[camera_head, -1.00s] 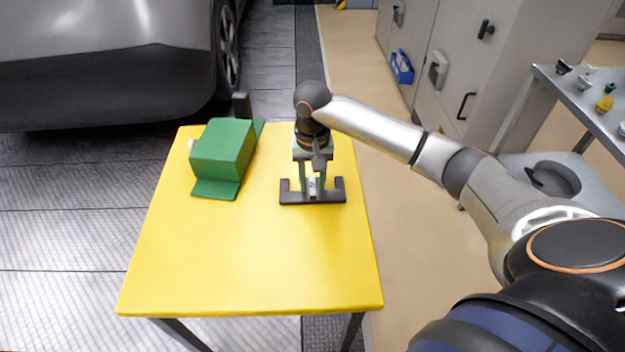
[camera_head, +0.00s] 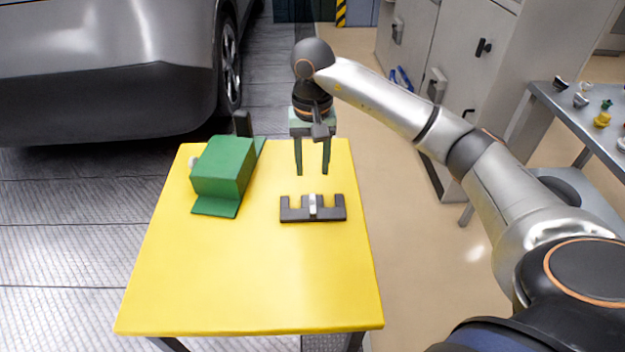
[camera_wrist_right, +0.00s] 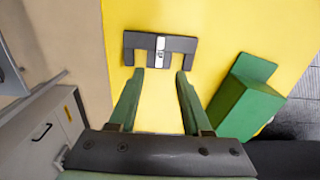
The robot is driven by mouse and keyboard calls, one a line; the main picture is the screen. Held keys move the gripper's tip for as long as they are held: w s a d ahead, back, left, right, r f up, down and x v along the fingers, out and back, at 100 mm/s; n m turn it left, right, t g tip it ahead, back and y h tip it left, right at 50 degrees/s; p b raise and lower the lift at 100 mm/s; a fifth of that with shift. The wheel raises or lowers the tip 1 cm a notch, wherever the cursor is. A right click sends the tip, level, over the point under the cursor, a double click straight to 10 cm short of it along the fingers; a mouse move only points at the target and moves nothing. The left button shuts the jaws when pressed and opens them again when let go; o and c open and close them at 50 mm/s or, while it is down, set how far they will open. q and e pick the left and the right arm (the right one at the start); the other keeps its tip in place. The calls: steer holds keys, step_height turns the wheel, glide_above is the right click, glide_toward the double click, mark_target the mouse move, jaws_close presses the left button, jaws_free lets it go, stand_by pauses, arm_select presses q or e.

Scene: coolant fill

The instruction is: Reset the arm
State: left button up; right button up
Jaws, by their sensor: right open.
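My right gripper (camera_head: 313,172) is open and empty above the yellow table (camera_head: 230,280), its two green fingers apart and pointing down. A dark slotted holder (camera_head: 295,212) with a small silver piece (camera_head: 312,204) at its middle lies on the table, apart from the fingers. In the right wrist view the open fingertips (camera_wrist_right: 160,72) are near the dark holder (camera_wrist_right: 183,44), one on each side of the silver piece (camera_wrist_right: 159,50). My left gripper does not show in these views.
A green block-shaped fixture (camera_head: 222,165) stands on the table's left side. A grey car (camera_head: 100,70) is behind at left. Grey cabinets (camera_head: 440,50) and a metal cart (camera_head: 570,115) with small parts are at right. The table's front half is clear.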

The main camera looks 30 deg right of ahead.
steer(key=shift+r, duration=0.75)
steer(key=shift+r, duration=0.1)
